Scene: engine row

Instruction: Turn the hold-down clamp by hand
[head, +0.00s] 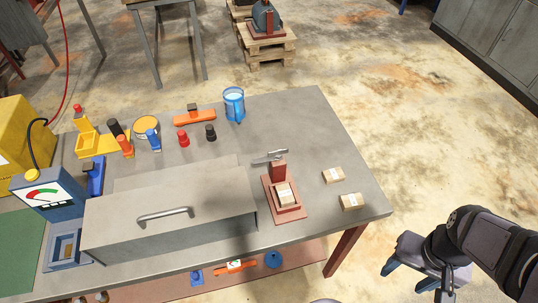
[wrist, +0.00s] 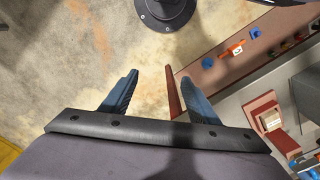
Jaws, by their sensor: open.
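The hold-down clamp (head: 271,156) is a grey bar on top of a dark red upright post (head: 278,172), near the right end of the bench. Its red base plate (head: 291,212) carries a small pale block (head: 284,195). The red base also shows at the right of the wrist view (wrist: 262,106). My gripper (head: 408,279) is off the bench, over the floor to the lower right, well apart from the clamp. In the wrist view my gripper (wrist: 155,90) has its two blue fingers spread with nothing between them.
Two pale blocks (head: 333,175) (head: 351,201) lie right of the clamp. A grey box with a handle (head: 168,218) stands left of it. A blue can (head: 234,103) and several coloured parts stand farther back. Bare bench lies behind the clamp. A lower shelf (head: 305,256) holds small parts.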

